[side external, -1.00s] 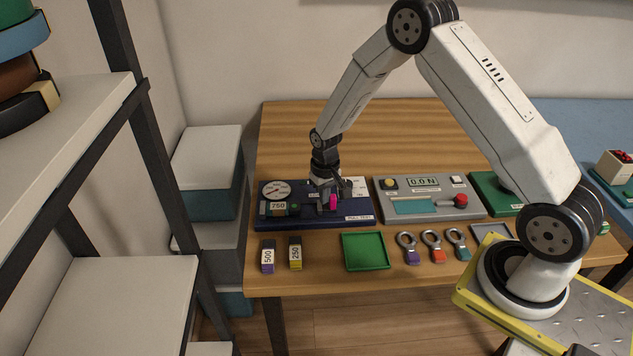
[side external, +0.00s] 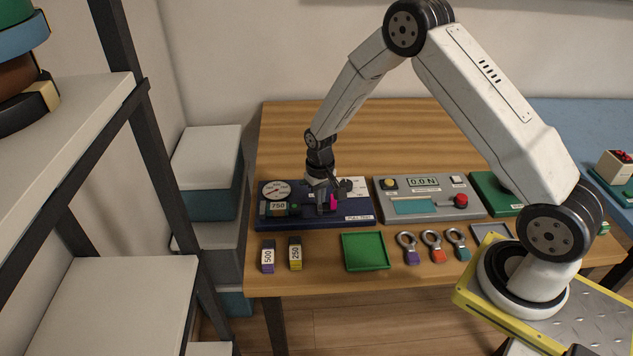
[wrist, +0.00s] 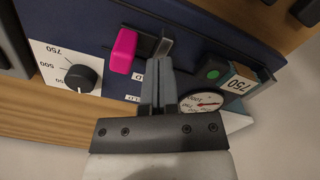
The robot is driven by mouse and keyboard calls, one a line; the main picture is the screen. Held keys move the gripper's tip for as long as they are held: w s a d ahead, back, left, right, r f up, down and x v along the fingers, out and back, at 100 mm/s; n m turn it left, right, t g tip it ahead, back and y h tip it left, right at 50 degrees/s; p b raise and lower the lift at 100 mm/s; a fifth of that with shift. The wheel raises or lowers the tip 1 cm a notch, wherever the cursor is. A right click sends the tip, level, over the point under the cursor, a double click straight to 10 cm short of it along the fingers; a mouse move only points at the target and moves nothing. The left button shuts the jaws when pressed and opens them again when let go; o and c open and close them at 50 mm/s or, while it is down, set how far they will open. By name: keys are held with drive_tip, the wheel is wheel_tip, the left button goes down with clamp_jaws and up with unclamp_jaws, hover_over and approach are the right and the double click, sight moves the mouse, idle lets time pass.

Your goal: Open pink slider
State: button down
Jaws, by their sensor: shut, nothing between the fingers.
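The pink slider (wrist: 123,50) is a bright pink block on the dark blue panel (side external: 357,219). In the wrist view it stands left of my gripper's fingers, apart from them. In the side view the pink slider (side external: 334,202) is partly hidden by my gripper (side external: 323,206). My gripper (wrist: 160,62) is shut and empty, low over the panel, with a grey upright piece (wrist: 165,43) near its fingertips. Whether the fingertips touch that piece cannot be told.
The panel carries a round gauge (wrist: 203,103), a green button (wrist: 212,73), a 750 block (wrist: 241,84) and a black knob (wrist: 81,78). A grey panel (side external: 416,206) stands to the right. A green tray (side external: 365,251) and several loose pieces lie in front.

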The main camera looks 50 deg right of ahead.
wheel_tip(320, 180, up, 11)
idle(1.3)
drive_tip(key=s+a+r+n+t, duration=0.1)
drive_tip(key=s+a+r, duration=0.1)
drive_tip(key=s, duration=0.7)
drive_tip(key=s+a+r+n+t, duration=0.1)
drive_tip(key=s+a, duration=0.3)
drive_tip(key=s, duration=0.5)
drive_tip(key=shift+a+r+n+t, duration=0.25)
drive_tip(key=shift+r+n, duration=0.25)
drive_tip(key=shift+r, duration=0.25)
